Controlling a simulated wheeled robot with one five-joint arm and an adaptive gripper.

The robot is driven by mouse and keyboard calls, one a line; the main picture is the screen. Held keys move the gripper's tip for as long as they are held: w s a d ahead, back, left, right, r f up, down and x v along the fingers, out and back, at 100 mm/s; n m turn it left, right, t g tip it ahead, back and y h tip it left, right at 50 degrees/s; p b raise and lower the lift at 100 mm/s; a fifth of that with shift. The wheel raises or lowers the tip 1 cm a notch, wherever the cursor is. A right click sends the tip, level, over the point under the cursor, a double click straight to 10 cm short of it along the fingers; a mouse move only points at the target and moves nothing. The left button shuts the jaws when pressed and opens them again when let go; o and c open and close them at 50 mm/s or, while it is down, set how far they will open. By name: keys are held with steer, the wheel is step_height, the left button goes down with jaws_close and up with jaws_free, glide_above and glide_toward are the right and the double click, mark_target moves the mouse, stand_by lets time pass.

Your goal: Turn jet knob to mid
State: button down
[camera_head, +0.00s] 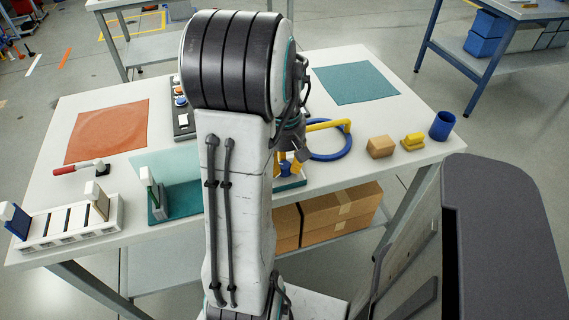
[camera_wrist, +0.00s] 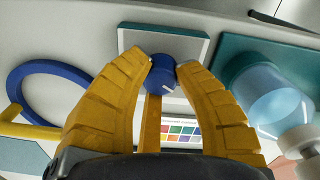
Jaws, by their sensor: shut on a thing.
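The blue knob (camera_wrist: 160,82) shows in the wrist view, with a short white mark on its face. It sits at the lower edge of a pale square plate (camera_wrist: 185,42) with a teal border. My gripper (camera_wrist: 164,66) has its two yellow fingers on either side of the knob, tips closed on it. In the head view my arm hides most of the gripper; only yellow parts of it (camera_head: 296,165) show beside the arm. Which setting the white mark points to cannot be told.
A blue ring (camera_wrist: 22,75) with a yellow bar is left of my gripper in the wrist view. A clear blue cylinder (camera_wrist: 272,98) stands close on the right. On the table, a cardboard block (camera_head: 380,147), a yellow piece (camera_head: 412,142) and a blue cup (camera_head: 442,126) stand at right.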

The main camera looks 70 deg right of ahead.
steer(key=shift+m, duration=0.3)
steer(key=m, duration=0.5)
steer(key=shift+a+f+m, duration=0.1)
steer(key=shift+m, duration=0.2)
steer(key=m, duration=0.5)
steer(key=shift+m, duration=0.4)
steer(key=c, duration=0.9)
jaws_free()
steer(key=shift+o, duration=0.2)
